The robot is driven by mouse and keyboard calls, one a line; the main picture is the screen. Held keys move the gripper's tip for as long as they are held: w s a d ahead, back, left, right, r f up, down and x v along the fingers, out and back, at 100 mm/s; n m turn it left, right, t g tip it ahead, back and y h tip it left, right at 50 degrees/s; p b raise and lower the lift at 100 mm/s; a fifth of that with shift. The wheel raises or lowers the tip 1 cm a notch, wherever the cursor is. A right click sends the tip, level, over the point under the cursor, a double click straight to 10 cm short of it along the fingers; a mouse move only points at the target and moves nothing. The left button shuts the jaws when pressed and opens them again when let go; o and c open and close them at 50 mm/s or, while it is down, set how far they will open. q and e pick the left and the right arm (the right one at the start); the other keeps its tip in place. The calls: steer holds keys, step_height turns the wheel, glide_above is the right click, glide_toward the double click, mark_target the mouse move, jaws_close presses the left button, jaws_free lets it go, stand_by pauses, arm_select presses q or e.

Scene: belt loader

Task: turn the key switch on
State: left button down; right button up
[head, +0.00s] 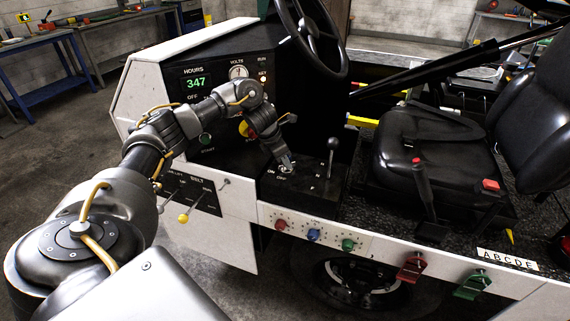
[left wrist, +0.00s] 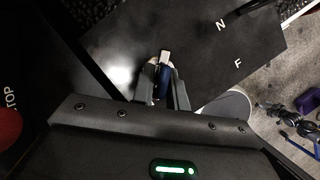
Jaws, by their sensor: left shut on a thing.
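My left gripper (head: 286,164) is low over the black console (head: 310,195), beside a small "ON" label. In the left wrist view its two fingers (left wrist: 165,88) are shut on a blue piece with a pale tip, which looks like the key (left wrist: 163,80) of the key switch. The fingers hide most of the switch, so how far the key is turned cannot be told. My right gripper is not in view.
A black lever (head: 333,145) stands on the console just right of the gripper; letters N and F mark the console top. The steering wheel (head: 312,38) is above. A dash panel with a green "347" display (head: 196,83) is behind my left arm. A seat (head: 425,140) is at right.

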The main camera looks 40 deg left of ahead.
arm_select(q)
steer(key=shift+w+m+h+b, duration=0.1)
steer(key=shift+m+h+b, duration=0.35)
steer(key=shift+m, duration=0.45)
steer(key=shift+r+m+g, duration=0.1)
steer(key=shift+m+g, duration=0.2)
steer(key=shift+m, duration=0.2)
steer(key=c, duration=1.4)
jaws_free()
steer(key=shift+a+r, duration=0.15)
steer(key=shift+r, duration=0.15)
steer(key=p+v, duration=0.1)
steer(key=v, duration=0.9)
steer(key=shift+p, duration=0.4)
